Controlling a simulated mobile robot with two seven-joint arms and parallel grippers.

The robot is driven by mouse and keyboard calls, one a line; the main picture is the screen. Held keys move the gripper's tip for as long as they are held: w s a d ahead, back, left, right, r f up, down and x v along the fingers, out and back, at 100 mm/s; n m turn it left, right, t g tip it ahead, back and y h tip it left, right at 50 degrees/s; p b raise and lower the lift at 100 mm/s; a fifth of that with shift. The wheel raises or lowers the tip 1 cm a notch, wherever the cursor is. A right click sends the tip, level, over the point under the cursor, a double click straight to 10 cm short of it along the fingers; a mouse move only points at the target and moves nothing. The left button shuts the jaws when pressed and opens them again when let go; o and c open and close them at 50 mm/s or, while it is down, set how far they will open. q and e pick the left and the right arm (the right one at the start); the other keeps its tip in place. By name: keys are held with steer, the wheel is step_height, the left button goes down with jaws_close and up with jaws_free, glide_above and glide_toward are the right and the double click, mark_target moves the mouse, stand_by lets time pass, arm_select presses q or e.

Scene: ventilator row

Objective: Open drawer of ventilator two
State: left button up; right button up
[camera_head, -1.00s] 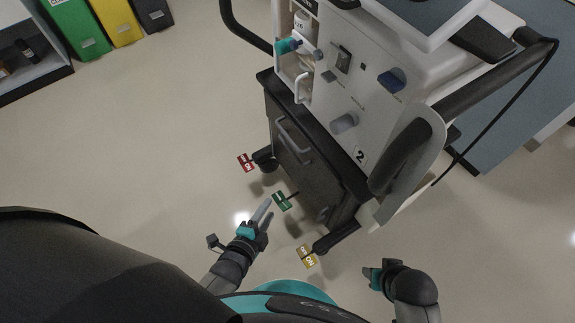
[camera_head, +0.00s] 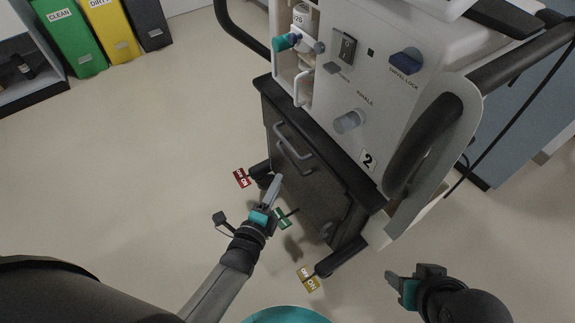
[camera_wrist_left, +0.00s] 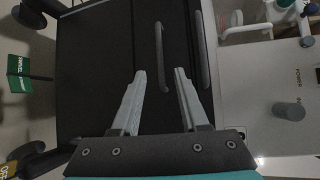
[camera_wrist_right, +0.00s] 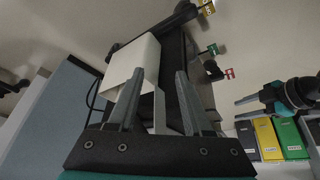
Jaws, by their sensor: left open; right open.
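Ventilator two (camera_head: 385,110) stands on a dark cart, with a "2" label on its white front. The dark cabinet front (camera_head: 315,195) below carries pale bar handles (camera_head: 294,142) near its top. Two handles show in the left wrist view: one (camera_wrist_left: 160,55) straight ahead of my fingertips and one (camera_wrist_left: 204,55) to its right. The drawers look shut. My left gripper (camera_head: 276,182) is open and empty, in front of the cabinet and below the handles, apart from them. My right gripper (camera_head: 392,282) is open and empty, low and right of the cart.
Red (camera_head: 242,178), green (camera_head: 282,218) and yellow (camera_head: 307,280) tags show around the cart's base. A thick black rail (camera_head: 425,145) curves along the ventilator's right side. A blue-grey cabinet (camera_head: 510,125) stands behind right. Green, yellow and dark bins stand far left. Floor on the left is clear.

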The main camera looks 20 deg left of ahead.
arm_select(q)
steer(key=w+f+b, duration=0.1)
steer(key=w+b, duration=0.3)
steer(key=w, duration=0.5)
steer(key=shift+w+d+f, duration=0.25)
steer(key=shift+d, duration=0.05)
arm_select(e)
steer(key=w+a+r+t+y, duration=0.1)
steer(key=w+a+t+y, duration=0.3)
steer(key=a+t, duration=0.4)
steer(key=shift+w+a+n, duration=0.3)
steer(key=shift+w+a, duration=0.3)
steer(key=shift+w, duration=0.15)
arm_select(q)
jaws_close()
stand_by(0.4)
